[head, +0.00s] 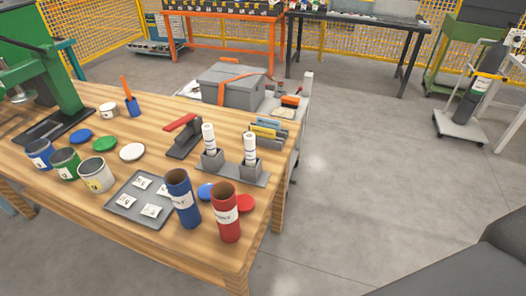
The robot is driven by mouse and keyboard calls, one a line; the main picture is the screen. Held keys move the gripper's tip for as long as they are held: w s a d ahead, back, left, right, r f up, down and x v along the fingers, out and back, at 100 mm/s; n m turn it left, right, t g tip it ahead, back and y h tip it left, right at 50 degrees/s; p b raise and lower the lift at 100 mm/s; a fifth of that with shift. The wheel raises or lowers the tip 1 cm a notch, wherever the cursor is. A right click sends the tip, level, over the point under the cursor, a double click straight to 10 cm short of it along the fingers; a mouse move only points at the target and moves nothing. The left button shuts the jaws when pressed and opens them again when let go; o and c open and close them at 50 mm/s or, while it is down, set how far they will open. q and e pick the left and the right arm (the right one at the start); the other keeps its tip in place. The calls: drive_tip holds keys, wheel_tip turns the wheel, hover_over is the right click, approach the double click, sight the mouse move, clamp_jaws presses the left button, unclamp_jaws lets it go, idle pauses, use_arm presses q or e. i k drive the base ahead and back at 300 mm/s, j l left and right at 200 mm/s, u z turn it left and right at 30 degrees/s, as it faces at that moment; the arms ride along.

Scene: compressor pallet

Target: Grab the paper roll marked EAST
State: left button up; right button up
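Two white paper rolls stand upright in grey block holders near the table's right end. The left roll (209,138) and the right roll (250,149) both carry small dark marks, too small to read as EAST or another word. In front of them stand two open-topped tubes with white labels, a blue tube (182,190) and a red tube (227,225). Their label words are also too small to read with certainty. Neither of my grippers shows in the head view, and nothing touches the rolls or tubes.
The wooden table (150,240) also holds a grey tray (118,205) with white cards, several cans, coloured lids, a red-handled tool (184,135) and a green press (50,85). A grey box (235,85) stands behind the table. The floor (360,180) to the right is clear.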

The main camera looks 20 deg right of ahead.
sight(249, 138)
drive_tip(key=i+l, duration=0.1)
drive_tip(key=l, duration=0.65)
drive_tip(key=i+l, duration=0.1)
drive_tip(key=l, duration=0.65)
